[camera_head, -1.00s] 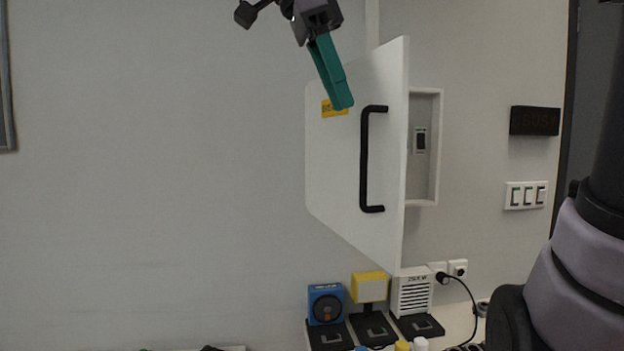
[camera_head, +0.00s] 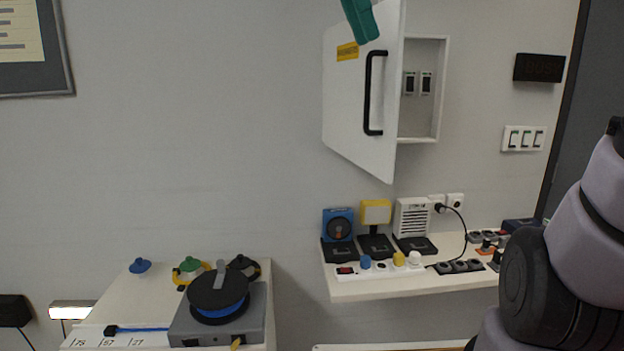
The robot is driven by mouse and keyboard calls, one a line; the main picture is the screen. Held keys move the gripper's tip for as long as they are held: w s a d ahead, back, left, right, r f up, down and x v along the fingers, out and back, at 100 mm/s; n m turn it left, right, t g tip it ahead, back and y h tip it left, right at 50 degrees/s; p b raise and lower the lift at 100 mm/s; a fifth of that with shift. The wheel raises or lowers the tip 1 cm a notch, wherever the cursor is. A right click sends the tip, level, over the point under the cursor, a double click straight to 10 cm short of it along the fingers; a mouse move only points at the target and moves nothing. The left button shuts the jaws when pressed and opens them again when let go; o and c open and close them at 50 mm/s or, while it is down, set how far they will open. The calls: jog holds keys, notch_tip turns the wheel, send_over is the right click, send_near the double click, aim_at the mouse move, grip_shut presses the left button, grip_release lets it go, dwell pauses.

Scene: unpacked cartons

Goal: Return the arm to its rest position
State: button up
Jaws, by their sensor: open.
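My gripper (camera_head: 361,20) shows at the top edge of the head view, only its teal finger part in frame. It hangs in front of the upper part of a white cabinet door (camera_head: 345,105) with a black handle (camera_head: 369,95). No object shows at the visible part of the gripper. The door stands open, and the wall cabinet (camera_head: 440,90) behind it shows two dark switches inside. The rest of the gripper and the wrist are out of view.
A white shelf (camera_head: 400,288) below holds a blue device (camera_head: 338,225), a yellow box (camera_head: 376,212), a white vented box (camera_head: 412,218) and a row of knobs. A lower-left table (camera_head: 130,290) carries a black reel device (camera_head: 218,295). Open wall lies at left.

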jog(key=w+d+f+n+t+y, duration=0.3)
jog(key=d+f+n, duration=0.3)
jog(key=d, duration=0.3)
jog(key=w+d+f+n+t+y, duration=0.3)
jog(key=d+f+n, duration=0.4)
jog(key=d+f, duration=0.2)
jog(key=shift+w+d+t+y, duration=0.2)
jog(key=shift+w+t+y, duration=0.1)
jog(key=shift+y, duration=0.1)
jog(key=shift+w+r, duration=0.1)
dwell(1.2)
